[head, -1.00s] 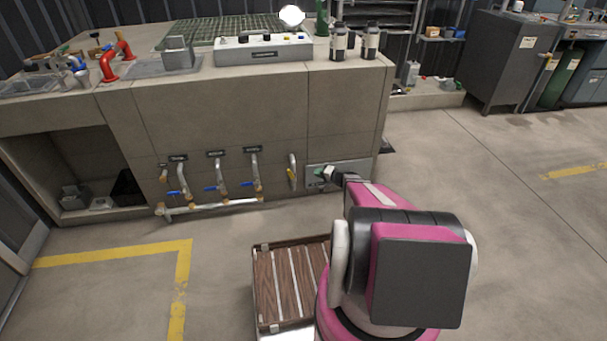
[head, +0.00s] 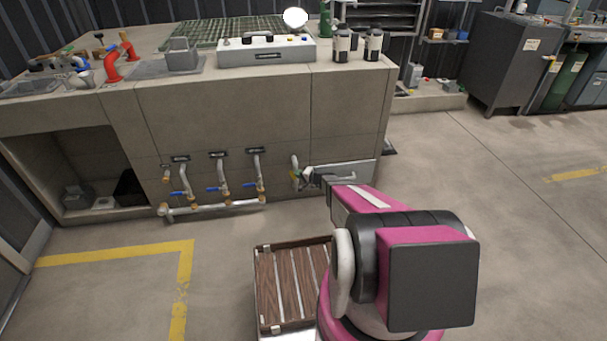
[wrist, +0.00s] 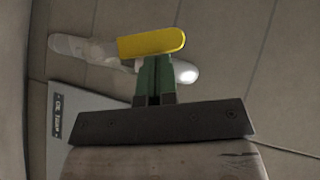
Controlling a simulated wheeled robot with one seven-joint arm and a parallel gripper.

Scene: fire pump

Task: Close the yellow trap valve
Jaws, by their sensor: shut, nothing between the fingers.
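The yellow trap valve handle (wrist: 152,45) shows large in the wrist view, lying across the picture just beyond my fingertips. Behind it is a pale metal pipe (wrist: 75,48). In the head view the valve's pipe (head: 294,168) stands on the front of the bench, right of the blue-handled valves, with a small bit of yellow on it. My gripper (wrist: 154,92) has green fingers, shut together and empty, with the tips at the handle's lower edge. I cannot tell whether they touch. In the head view my gripper (head: 308,177) is beside the pipe, small and partly unclear.
Several blue-lever valves (head: 220,187) and a low horizontal pipe (head: 212,207) lie left of the yellow valve. A drawer-like panel (head: 345,172) is to its right. A wooden slatted crate (head: 290,285) stands on the floor near my base. The floor to the right is clear.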

